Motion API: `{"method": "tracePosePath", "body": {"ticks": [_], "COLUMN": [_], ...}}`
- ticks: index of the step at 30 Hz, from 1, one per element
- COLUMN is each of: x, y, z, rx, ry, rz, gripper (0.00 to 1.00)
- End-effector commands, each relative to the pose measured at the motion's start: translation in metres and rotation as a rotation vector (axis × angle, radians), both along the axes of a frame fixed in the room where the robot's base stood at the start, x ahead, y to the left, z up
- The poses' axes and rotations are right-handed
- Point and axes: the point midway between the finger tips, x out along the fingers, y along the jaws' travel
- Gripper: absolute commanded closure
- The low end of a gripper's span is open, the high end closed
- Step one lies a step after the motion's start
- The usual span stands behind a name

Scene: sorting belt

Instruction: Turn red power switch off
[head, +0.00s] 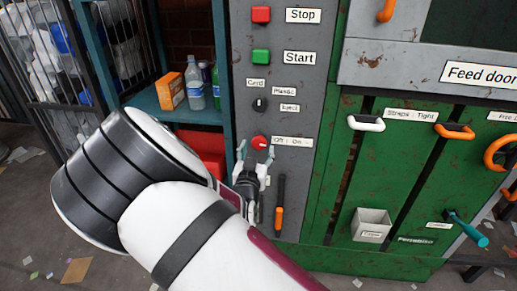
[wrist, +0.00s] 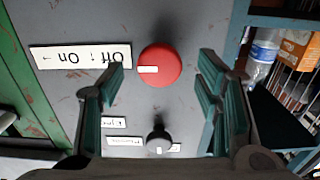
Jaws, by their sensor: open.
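The red power switch (head: 259,142) is a round knob on the grey panel, beside a label (head: 291,142) reading "Off" and "On". In the wrist view the red knob (wrist: 160,65) carries a white mark that points left toward the upside-down label (wrist: 82,57). My gripper (head: 254,150) is at the knob in the head view. In the wrist view my gripper (wrist: 165,75) is open, with one teal finger on each side of the knob and gaps between. I cannot tell how far the fingertips are from the panel. The gripper holds nothing.
A black selector knob (head: 260,104) sits above the red switch. A red Stop button (head: 261,15) and green Start button (head: 261,57) are higher up. A shelf (head: 180,114) with bottles stands left.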

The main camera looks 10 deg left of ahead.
Motion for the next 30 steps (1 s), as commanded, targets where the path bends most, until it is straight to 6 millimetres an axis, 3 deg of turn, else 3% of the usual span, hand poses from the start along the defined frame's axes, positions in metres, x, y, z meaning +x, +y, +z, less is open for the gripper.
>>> {"method": "tracePosePath", "body": {"ticks": [6,17,23,30], "x": [0.022,0.026,0.025,0.025], "y": [-0.001,-0.001,-0.001,-0.001], "z": [0.0,0.0,0.0,0.0], "rx": [0.001,0.001,0.001,-0.006], "ry": [0.0,0.001,0.001,0.001], "rz": [-0.001,0.0,0.0,0.0], "gripper": [0.41,0.41,0.87,0.89]}}
